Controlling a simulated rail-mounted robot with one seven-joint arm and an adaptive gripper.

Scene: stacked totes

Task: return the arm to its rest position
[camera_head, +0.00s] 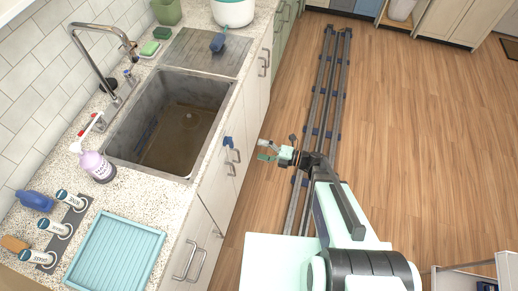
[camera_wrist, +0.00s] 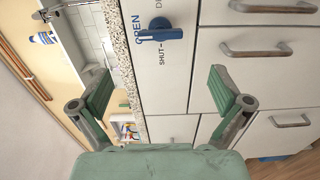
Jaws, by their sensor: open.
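My arm (camera_head: 340,215) reaches out from the bottom right of the head view, over the wood floor and the rail. My gripper (camera_head: 266,151) is at its end, in front of the sink cabinet and apart from it. In the wrist view my gripper (camera_wrist: 163,88) has its two green-padded fingers spread wide, with nothing between them. A blue handle (camera_wrist: 160,34) on the cabinet front lies ahead of the gripper, untouched, beside the printed words OPEN and SHUT. It also shows in the head view (camera_head: 228,142).
The counter with the sink (camera_head: 175,120) runs along the left. A soap bottle (camera_head: 97,165), a light-blue tray (camera_head: 115,252) and labelled dispensers (camera_head: 54,228) stand on it. Metal drawer handles (camera_wrist: 256,48) stick out from the cabinets.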

